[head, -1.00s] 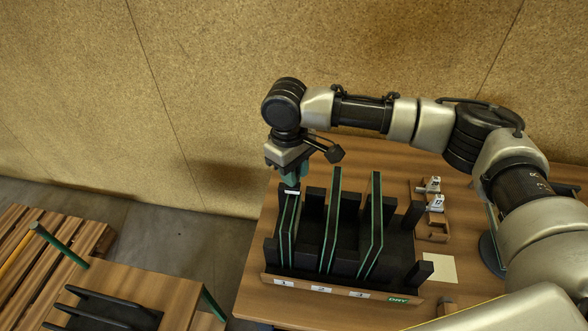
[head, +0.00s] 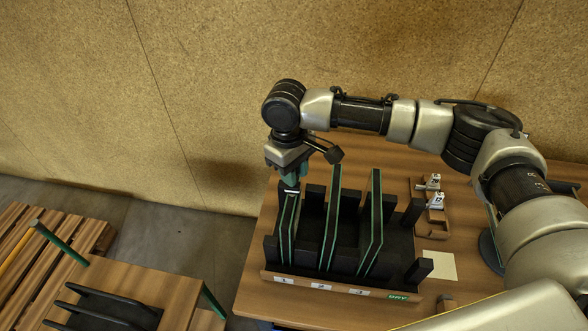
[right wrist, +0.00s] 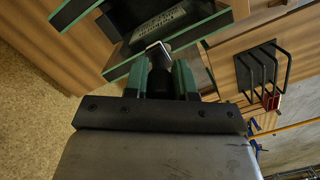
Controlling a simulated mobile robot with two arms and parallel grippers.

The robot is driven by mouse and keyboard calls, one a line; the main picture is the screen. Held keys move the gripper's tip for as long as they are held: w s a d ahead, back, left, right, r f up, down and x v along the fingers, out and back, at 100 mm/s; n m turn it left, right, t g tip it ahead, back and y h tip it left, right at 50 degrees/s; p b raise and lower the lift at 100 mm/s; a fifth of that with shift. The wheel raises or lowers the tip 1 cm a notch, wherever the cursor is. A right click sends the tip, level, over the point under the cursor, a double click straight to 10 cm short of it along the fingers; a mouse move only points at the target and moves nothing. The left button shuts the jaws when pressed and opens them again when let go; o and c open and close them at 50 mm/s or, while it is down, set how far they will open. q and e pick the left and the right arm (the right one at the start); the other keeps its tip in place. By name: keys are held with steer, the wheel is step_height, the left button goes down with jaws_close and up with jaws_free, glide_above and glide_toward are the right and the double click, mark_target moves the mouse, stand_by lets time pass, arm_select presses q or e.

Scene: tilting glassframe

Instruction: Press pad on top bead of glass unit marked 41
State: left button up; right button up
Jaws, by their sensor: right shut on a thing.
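The dark rack (head: 345,262) holds three upright green-edged glass units: the left one (head: 284,232) by label 1, the middle one (head: 333,205) by label 2, the right one (head: 376,215) by label 3. I cannot read a 41 on any unit. My right gripper (head: 291,180) is over the far end of the left unit. In the right wrist view its green fingers (right wrist: 160,78) are shut on a small dark pad with a pale face (right wrist: 158,54), close to a green glass edge. I cannot tell whether it touches. The pale face shows in the head view (head: 292,189).
A wooden holder with number tags (head: 434,200) stands right of the rack. A pale square card (head: 439,266) lies on the table (head: 310,312). A second wooden table with a black slotted rack (head: 105,308) is at lower left. My right arm spans above the rack's far side.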

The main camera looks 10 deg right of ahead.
steer(key=shift+s+f+p, duration=0.2)
steer(key=shift+f+p, duration=0.05)
steer(key=shift+p, duration=0.35)
stand_by(2.0)
steer(key=r+p, duration=0.2)
steer(key=r, duration=0.1)
steer(key=shift+w+p, duration=0.2)
steer(key=shift+p, duration=0.2)
steer(key=shift+r, duration=2.2)
